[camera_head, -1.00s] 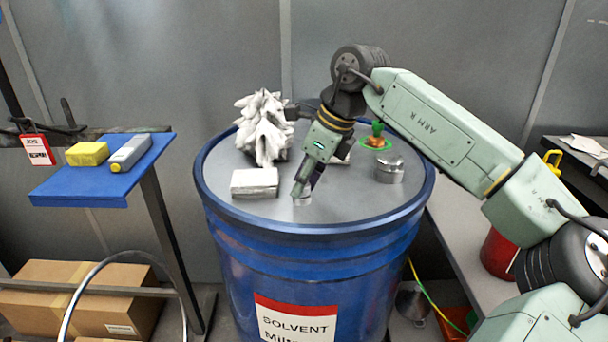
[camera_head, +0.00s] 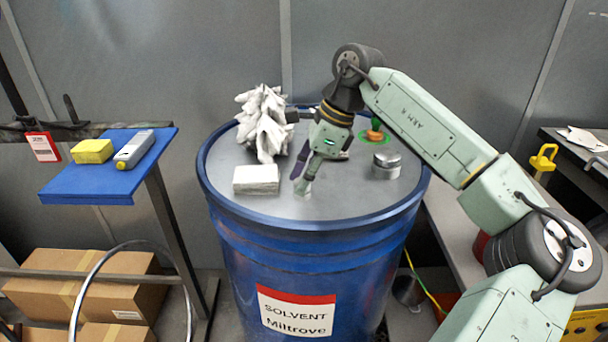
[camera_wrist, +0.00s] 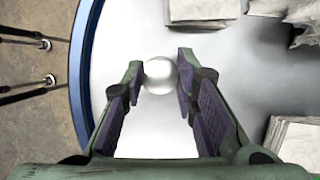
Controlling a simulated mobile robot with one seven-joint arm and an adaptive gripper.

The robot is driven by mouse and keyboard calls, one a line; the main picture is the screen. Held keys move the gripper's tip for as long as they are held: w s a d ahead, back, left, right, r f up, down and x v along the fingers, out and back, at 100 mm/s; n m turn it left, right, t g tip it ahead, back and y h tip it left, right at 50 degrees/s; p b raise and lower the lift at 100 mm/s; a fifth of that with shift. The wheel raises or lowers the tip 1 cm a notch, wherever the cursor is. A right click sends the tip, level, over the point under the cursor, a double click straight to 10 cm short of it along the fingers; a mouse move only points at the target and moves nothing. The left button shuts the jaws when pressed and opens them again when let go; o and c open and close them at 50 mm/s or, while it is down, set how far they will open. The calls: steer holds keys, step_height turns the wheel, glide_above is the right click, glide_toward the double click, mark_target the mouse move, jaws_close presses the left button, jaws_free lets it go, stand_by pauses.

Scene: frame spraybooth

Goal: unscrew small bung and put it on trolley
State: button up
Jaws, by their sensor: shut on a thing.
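The small bung is a round silver piece (camera_wrist: 160,76) on the grey lid of a blue solvent drum (camera_head: 345,223). In the head view its silver side shows just under my fingertips. My gripper (camera_head: 301,186) points down at the front middle of the lid and is shut on the small bung. In the wrist view one finger of my gripper (camera_wrist: 162,78) is on each side of it. I cannot tell whether the bung is still seated in the lid. A blue-topped stand (camera_head: 85,190), possibly the trolley, is at the left.
White blocks (camera_head: 256,181), a crumpled white cloth (camera_head: 265,125) and a larger silver cap (camera_head: 386,166) are on the lid. A yellow sponge (camera_head: 92,151) and a grey device (camera_head: 134,150) occupy the stand's back; its front is clear. A grey bench (camera_head: 450,235) is right.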

steer(key=shift+r+n+g+p, duration=0.25)
steer(key=shift+n+g+p, duration=0.05)
steer(key=shift+n+p, duration=0.45)
steer(key=shift+a+n+g+p, duration=0.1)
steer(key=shift+n+g+p, duration=0.2)
steer(key=shift+n+p, duration=0.2)
steer(key=shift+f+n+g+p, duration=0.25)
steer(key=shift+n+g+p, duration=0.05)
steer(key=shift+n, duration=0.85)
steer(key=n, duration=0.2)
steer(key=n+g+h, duration=0.1)
steer(key=n, duration=0.1)
steer(key=shift+w+g, duration=0.1)
steer(key=shift+g, duration=0.2)
